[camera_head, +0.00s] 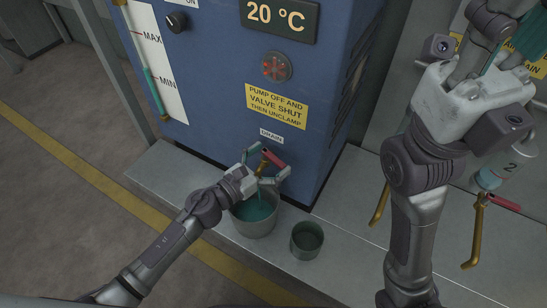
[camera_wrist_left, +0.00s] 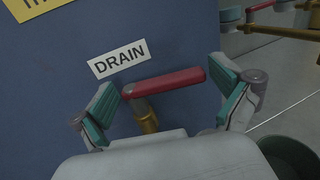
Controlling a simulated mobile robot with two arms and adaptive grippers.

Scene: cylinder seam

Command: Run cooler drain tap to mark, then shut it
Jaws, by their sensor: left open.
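The drain tap's red handle (camera_head: 272,158) is on the front of the blue cooler (camera_head: 215,75), below the DRAIN label. In the left wrist view the handle (camera_wrist_left: 170,82) lies nearly level above its brass body (camera_wrist_left: 146,118). My left gripper (camera_wrist_left: 168,95) is open, with a teal-padded finger near each end of the handle; contact is unclear. The sight gauge (camera_head: 147,60) shows teal liquid a little above MIN, well below MAX. A metal bucket (camera_head: 254,230) under the tap holds teal liquid. The spout's end is hidden. My right gripper (camera_head: 508,58) is at upper right, its jaws unclear.
A small metal cup (camera_head: 306,240) stands right of the bucket on the grey ledge (camera_head: 345,215). A second tap with a red handle (camera_head: 500,202), brass pipes and a cylinder marked 2 (camera_head: 500,170) are at right. The display (camera_head: 280,16) reads 20 °C. The floor at left is clear.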

